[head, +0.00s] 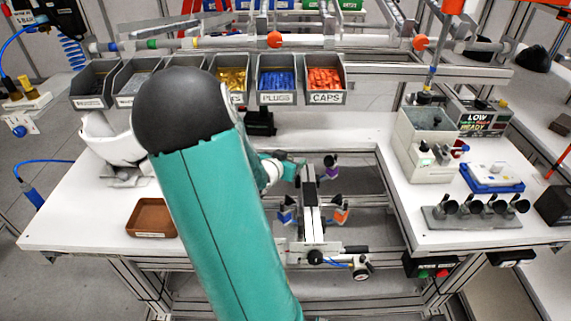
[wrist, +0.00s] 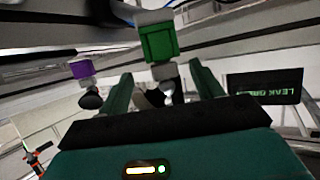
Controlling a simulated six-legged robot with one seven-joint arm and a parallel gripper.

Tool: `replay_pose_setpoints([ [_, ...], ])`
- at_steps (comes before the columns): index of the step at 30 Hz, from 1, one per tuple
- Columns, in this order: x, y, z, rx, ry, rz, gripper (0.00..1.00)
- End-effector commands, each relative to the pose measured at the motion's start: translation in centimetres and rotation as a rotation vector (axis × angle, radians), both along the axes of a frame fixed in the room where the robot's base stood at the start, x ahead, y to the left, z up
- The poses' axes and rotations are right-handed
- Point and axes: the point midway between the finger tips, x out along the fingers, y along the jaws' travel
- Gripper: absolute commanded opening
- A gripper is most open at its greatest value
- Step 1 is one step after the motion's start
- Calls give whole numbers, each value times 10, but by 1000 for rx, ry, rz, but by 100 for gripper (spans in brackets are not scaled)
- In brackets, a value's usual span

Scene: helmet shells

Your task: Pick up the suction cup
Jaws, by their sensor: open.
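In the wrist view a suction cup (wrist: 155,97), dark and partly hidden, hangs below a green block (wrist: 158,42) on a grey neck. It lies between the two green fingers of my gripper (wrist: 161,76), which are spread apart; I see no clear contact. A second black cup (wrist: 90,101) under a purple block (wrist: 81,69) is to the left, outside the fingers. In the head view my gripper (head: 291,170) is small, beside the left side of the grey fixture post (head: 309,190), largely behind my arm. The purple block (head: 331,161) is right of the post.
Blue (head: 287,214) and orange (head: 342,214) blocks with dark cups flank the post lower down. A rack (head: 470,215) with several black cups stands on the right bench. A brown tray (head: 151,217) lies on the left bench. Labelled bins (head: 277,98) line the back.

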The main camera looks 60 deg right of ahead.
Motion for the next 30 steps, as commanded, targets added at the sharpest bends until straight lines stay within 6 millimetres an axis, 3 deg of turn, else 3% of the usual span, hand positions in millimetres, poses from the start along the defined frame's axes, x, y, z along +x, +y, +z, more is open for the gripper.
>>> replay_pose_setpoints([
  [3,0,0,0,0,0,0,62],
  [9,0,0,0,0,0,-1,22],
  [10,0,0,0,0,0,-1,20],
  [22,0,1,6,-1,-1,-1,19],
  [30,0,4,37,-2,-6,1,19],
])
